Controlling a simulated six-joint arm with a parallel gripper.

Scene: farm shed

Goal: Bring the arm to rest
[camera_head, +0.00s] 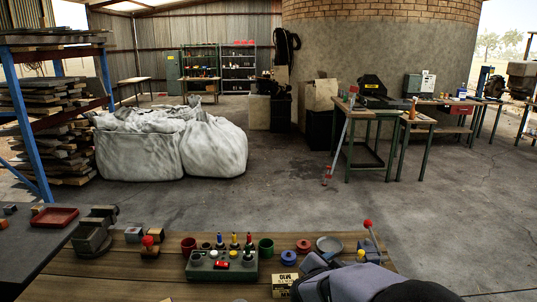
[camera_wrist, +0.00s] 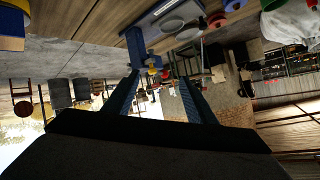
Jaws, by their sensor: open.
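My gripper (camera_wrist: 160,78) shows in the wrist view as two dark blue fingers standing well apart. Only background shows between them, so it looks open and empty. The wrist view is turned over, with the wooden bench (camera_wrist: 95,20) along its top edge. In the head view, part of my grey arm (camera_head: 350,283) shows at the bottom right, over the front right of the bench (camera_head: 150,285). The fingertips cannot be made out clearly there.
A green block with coloured pegs (camera_head: 221,268) stands mid-bench. Red cup (camera_head: 188,246), green cup (camera_head: 266,248), grey dish (camera_head: 329,244) and a red-knobbed lever (camera_head: 370,232) stand around it. A grey vise-like block (camera_head: 90,237) and red tray (camera_head: 55,217) are left.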

